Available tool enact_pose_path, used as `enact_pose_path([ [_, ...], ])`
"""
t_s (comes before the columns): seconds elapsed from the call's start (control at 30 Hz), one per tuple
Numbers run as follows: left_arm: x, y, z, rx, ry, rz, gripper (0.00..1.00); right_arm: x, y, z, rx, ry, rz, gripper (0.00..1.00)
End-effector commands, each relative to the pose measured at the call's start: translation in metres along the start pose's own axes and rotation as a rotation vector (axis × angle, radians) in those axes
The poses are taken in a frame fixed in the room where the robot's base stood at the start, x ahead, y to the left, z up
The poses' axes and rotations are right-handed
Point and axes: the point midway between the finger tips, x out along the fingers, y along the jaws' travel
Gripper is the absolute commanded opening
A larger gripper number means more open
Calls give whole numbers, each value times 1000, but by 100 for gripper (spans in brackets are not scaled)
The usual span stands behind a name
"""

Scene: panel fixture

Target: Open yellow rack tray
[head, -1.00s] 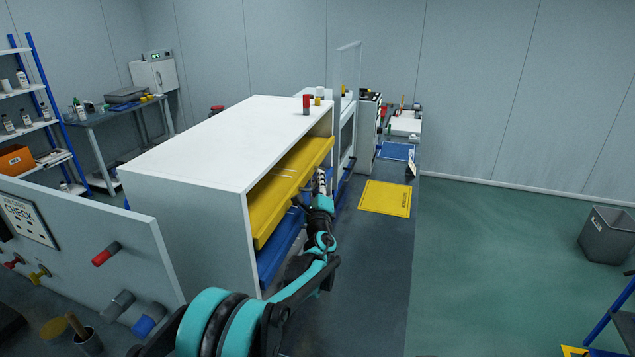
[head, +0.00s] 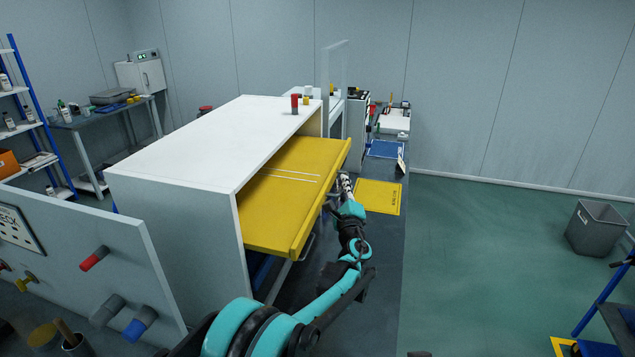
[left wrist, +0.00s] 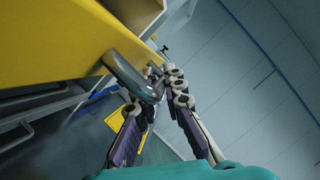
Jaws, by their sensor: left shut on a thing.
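The yellow rack tray (head: 290,200) sticks well out of the right side of the white rack (head: 180,150) in the head view. Its front edge also shows in the left wrist view (left wrist: 60,40). A grey metal handle (left wrist: 130,75) is fixed to that edge. My left gripper (left wrist: 155,85) is shut on the handle, with its fingers on both sides of the bar. In the head view my left gripper (head: 338,190) is at the tray's front edge, partly hidden by it. My right gripper is not in view.
A blue tray (head: 262,270) lies below the yellow one, mostly hidden. A red-topped bottle (head: 295,104) stands on the rack. A panel with pegs (head: 90,265) is at the front left. The floor at right is clear up to a grey bin (head: 595,230).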

Motion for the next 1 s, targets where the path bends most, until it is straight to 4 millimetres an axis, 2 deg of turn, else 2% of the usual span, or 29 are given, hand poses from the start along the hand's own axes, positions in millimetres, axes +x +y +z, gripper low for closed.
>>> enact_pose_path([
  [0.03,-8,-11,-18,-3,9,-3,0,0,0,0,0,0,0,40],
  [0.2,-26,-41,-60,-3,7,-2,0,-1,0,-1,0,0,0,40],
  [0.5,-49,-79,-114,-3,3,0,0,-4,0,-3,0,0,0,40],
  [0.7,-57,-92,-132,-2,1,2,0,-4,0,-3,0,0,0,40],
  [1.0,-59,-95,-137,-3,-1,3,0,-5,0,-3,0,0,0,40],
])
